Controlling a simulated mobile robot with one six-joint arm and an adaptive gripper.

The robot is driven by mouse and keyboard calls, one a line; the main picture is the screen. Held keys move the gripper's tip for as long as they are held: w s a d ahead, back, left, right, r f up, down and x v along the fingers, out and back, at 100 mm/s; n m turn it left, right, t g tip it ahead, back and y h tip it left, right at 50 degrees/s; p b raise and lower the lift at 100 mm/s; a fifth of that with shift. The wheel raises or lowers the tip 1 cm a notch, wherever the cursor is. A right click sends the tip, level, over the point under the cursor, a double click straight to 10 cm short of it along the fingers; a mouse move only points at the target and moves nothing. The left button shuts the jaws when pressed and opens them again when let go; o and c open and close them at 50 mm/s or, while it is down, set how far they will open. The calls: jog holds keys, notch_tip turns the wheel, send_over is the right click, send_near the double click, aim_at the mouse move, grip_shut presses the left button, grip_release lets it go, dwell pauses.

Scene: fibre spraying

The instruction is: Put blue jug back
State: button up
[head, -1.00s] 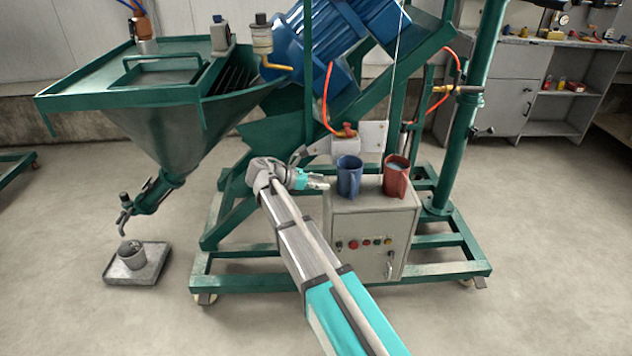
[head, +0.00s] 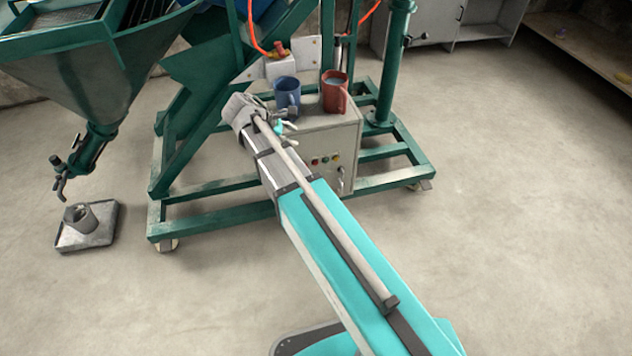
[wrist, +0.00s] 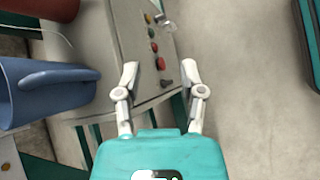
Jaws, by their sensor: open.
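The blue jug (head: 287,93) stands upright on top of the grey control box (head: 318,123) in the head view, left of a red jug. In the wrist view the blue jug (wrist: 50,92) fills the left side, beside my gripper. My gripper (wrist: 160,75) is open and empty, its two fingers spread over the box's front with the buttons. In the head view my gripper (head: 284,127) is small and partly hidden by my arm, just in front of the blue jug. The fingers appear apart from the jug.
The red jug (head: 335,92) stands close to the right of the blue one. A green machine frame (head: 290,215) surrounds the box. A grey cup (head: 80,218) sits on a square tray (head: 104,228) below the hopper outlet at left. Floor at right is clear.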

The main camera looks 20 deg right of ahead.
jog(key=s+d+f+m+y, duration=0.1)
jog(key=s+f+m+y, duration=0.1)
jog(key=s+m+y, duration=0.2)
jog(key=s+d+f+m+g+y, duration=0.1)
jog(key=s+d+f+m+y, duration=0.1)
jog(key=s+m, duration=0.8)
jog(key=shift+s+d+f+y, duration=0.2)
jog(key=shift+s+f+y, duration=0.6)
jog(key=shift+y, duration=0.6)
jog(key=shift+s+r, duration=0.1)
jog(key=shift+s, duration=0.05)
